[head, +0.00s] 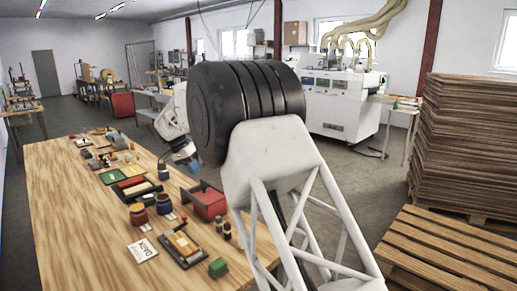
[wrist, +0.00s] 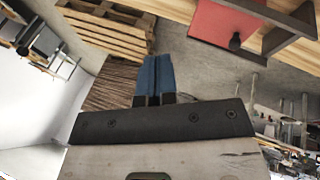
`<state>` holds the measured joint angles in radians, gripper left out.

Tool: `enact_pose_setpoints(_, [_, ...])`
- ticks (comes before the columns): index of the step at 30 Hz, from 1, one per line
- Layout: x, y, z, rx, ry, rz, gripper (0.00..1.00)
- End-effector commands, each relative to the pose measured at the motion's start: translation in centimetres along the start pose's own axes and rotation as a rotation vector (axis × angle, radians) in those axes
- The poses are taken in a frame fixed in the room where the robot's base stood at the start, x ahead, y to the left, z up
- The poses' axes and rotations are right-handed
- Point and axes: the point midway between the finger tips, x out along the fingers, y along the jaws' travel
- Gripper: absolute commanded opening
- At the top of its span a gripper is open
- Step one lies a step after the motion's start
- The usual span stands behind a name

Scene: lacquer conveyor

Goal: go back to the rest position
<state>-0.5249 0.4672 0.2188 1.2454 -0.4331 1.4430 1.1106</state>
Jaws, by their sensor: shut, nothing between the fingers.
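My gripper (wrist: 157,60) shows in the wrist view as two blue fingers pressed together with nothing between them. In the head view my arm covers much of the middle, and only part of the gripper end (head: 184,152) shows at the arm's left, raised above the far right edge of the wooden table (head: 70,220). The fingertips are hard to make out there. The fingers touch nothing that I can see.
On the table stand a red box with a dark handle (head: 208,203), jars (head: 163,203), a green block (head: 218,267) and a white card (head: 142,251). Stacked boards (head: 465,140) and a pallet (head: 450,250) stand right. The table's left front is clear.

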Motion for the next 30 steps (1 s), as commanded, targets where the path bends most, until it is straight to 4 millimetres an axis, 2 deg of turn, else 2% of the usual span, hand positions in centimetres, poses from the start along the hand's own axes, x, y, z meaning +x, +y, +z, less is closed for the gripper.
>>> enact_pose_setpoints(1, [-0.3,1.8,-0.3,-0.006,-0.007,-0.01,0.0])
enact_pose_setpoints(3, [-0.4,4.0,-0.5,-0.02,-0.016,-0.021,0.0])
enact_pose_setpoints(14, [-0.4,14.9,-0.4,-0.092,-0.054,-0.089,0.0])
enact_pose_setpoints(23, [0.0,23.7,1.1,-0.146,-0.072,-0.149,0.0])
enact_pose_setpoints(30, [0.8,30.3,3.1,-0.186,-0.079,-0.198,0.0])
